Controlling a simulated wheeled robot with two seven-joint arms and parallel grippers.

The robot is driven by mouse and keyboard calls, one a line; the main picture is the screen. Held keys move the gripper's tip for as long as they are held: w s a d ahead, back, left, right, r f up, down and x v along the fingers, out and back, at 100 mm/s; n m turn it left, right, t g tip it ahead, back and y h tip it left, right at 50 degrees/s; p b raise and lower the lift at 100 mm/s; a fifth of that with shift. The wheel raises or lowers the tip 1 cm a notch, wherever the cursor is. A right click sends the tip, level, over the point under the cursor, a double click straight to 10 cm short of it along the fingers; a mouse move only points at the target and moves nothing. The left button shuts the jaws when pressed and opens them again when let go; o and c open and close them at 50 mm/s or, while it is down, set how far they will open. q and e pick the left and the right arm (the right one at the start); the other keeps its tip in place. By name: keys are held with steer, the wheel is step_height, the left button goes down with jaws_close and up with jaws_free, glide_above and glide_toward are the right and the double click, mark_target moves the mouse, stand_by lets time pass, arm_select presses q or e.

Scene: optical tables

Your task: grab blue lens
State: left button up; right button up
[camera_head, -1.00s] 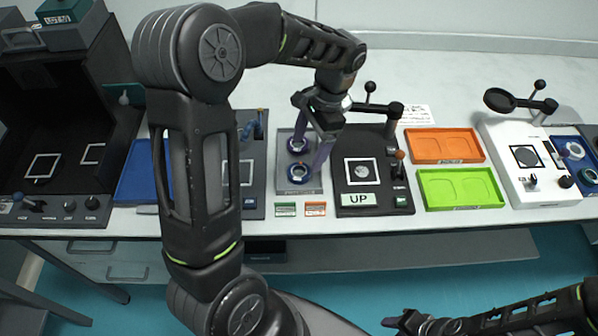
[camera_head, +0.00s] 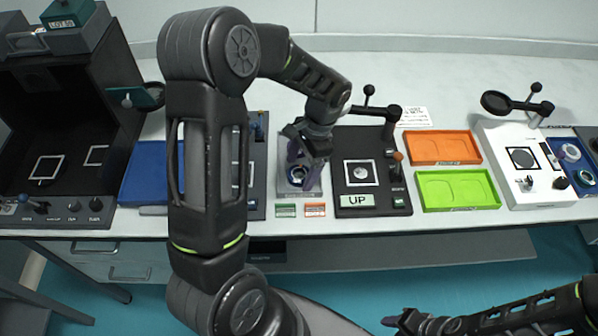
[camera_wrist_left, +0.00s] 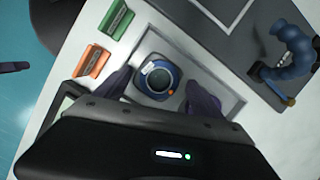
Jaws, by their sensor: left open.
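The blue lens (camera_wrist_left: 157,77) is a round dark-blue ring with a pale centre and a small orange mark. It sits in a grey tray (camera_wrist_left: 232,108). In the head view the lens (camera_head: 296,181) shows partly, near the tray's front. My left gripper (camera_wrist_left: 160,84) is open, with one finger on each side of the lens. I cannot tell whether the fingers touch it. In the head view my left gripper (camera_head: 302,172) hides the rear of the tray. My right gripper (camera_head: 392,321) is low at the bottom, away from the table; its jaws are too small to read.
Green (camera_head: 286,210) and orange (camera_head: 315,210) labels stand before the tray. A black station with an UP sign (camera_head: 357,200) is to the right, then orange (camera_head: 443,147) and green (camera_head: 457,189) trays. A blue tray (camera_head: 150,168) lies left, partly behind my arm.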

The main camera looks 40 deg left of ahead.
arm_select(q)
steer(key=shift+f, duration=0.2)
stand_by(0.4)
steer(key=c, duration=1.5)
